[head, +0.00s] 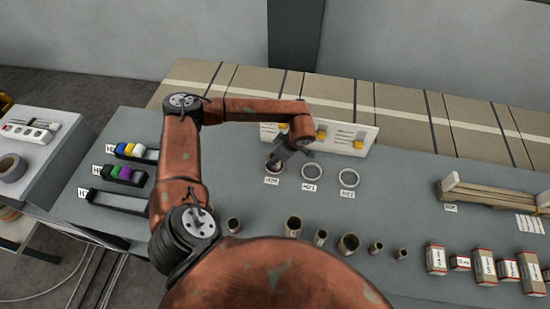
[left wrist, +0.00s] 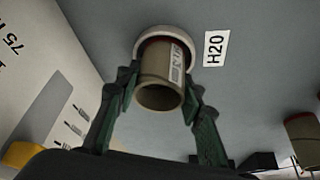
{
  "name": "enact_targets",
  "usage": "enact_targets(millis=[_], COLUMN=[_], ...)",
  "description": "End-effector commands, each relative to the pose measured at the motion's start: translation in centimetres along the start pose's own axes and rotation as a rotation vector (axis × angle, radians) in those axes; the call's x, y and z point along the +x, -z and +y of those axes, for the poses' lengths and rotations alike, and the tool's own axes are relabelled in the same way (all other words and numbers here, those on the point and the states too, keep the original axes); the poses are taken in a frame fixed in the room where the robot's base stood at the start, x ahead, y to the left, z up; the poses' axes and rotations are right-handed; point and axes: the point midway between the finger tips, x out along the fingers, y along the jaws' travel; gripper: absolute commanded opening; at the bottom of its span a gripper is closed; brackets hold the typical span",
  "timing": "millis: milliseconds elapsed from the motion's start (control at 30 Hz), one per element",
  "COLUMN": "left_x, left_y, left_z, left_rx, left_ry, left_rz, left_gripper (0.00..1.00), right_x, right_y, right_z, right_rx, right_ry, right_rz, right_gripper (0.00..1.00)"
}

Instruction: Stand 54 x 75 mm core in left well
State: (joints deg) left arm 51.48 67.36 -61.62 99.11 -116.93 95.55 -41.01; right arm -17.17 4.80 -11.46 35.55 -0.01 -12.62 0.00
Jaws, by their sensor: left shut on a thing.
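My left gripper (head: 278,158) reaches down at the left well (head: 254,168), a pale ring with the label H20 in front of it. In the left wrist view the gripper's green fingers (left wrist: 160,98) are shut on a brown cardboard core (left wrist: 162,72) with a printed label on its side. The core's far end meets the pale ring of the well (left wrist: 140,45); I cannot tell whether it is seated at the bottom. In the head view the gripper mostly hides the core. My right gripper is not in view.
Two more ring wells, the middle (head: 311,171) and the right (head: 349,178), stand empty. Several loose cores (head: 293,226) stand along the front of the grey table. A white panel (head: 350,138) with yellow parts stands behind the wells. Small boxes (head: 484,266) are at right.

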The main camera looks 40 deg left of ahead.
Motion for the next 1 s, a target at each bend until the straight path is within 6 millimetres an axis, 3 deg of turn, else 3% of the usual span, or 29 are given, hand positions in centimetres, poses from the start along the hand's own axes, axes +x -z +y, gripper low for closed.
enact_targets(millis=[600, 633, 900, 1000], left_x=[0.34, 0.34, 0.29, 0.29], left_y=[-0.15, -0.16, -0.13, -0.13], left_z=[0.02, 0.02, 0.01, 0.01], left_rx=[0.0, 0.0, 0.0, 0.0], left_ry=[0.0, 0.0, 0.0, 0.0], left_rz=[0.0, 0.0, 0.0, 0.0], left_gripper=[0.17, 0.36, 0.55, 0.56], right_x=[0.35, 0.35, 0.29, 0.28], right_y=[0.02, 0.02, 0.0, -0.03], right_z=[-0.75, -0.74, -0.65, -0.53], right_rx=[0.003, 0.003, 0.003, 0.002], right_ry=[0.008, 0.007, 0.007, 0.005], right_rz=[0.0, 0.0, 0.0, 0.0], right_gripper=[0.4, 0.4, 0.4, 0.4])
